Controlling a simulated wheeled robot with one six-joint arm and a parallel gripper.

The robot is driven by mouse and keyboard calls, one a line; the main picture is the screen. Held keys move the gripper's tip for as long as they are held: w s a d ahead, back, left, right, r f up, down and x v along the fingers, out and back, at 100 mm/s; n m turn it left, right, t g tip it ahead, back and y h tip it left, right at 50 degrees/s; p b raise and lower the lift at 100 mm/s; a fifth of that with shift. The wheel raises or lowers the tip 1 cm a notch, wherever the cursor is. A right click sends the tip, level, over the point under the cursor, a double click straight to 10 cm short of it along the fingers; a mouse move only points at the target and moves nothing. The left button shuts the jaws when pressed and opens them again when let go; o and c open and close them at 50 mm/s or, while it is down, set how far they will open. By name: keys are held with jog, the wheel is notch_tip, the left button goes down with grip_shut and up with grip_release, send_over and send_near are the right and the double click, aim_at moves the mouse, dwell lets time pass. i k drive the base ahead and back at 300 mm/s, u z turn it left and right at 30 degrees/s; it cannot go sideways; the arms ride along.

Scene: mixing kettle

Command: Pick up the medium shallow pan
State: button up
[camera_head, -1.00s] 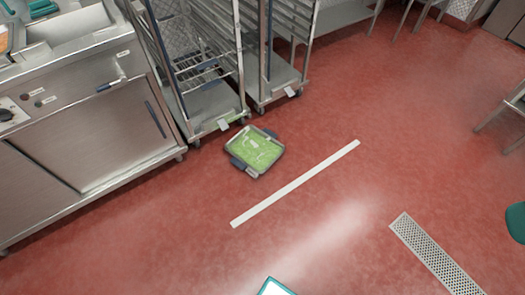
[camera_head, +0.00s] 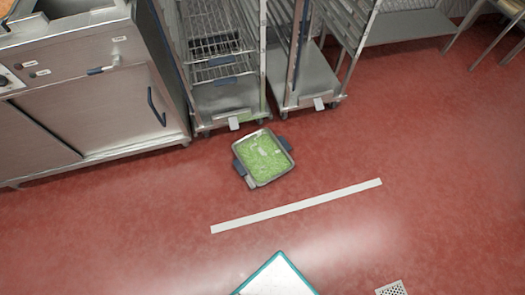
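A rectangular grey pan (camera_head: 250,179) with dark blue handles on two sides lies on the red floor in the head view. It is filled with chopped green stuff, with a few pale pieces on top. It sits tilted in the picture, just in front of the rack trolleys. I take it for the medium shallow pan, though its depth is hard to judge from above. My gripper is not in the picture.
Two metal rack trolleys (camera_head: 225,100) stand behind the pan. A steel counter (camera_head: 95,115) is at the left. A white floor strip (camera_head: 297,206) lies in front of the pan. A white, teal-edged surface (camera_head: 277,280) shows at the bottom. Open floor lies to the right.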

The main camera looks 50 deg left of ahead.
aim_at(265, 156)
jog(key=u, duration=0.45)
jog(key=i, duration=0.75)
jog(key=u, duration=1.15)
jog(key=i, duration=0.55)
jog(key=u, duration=0.55)
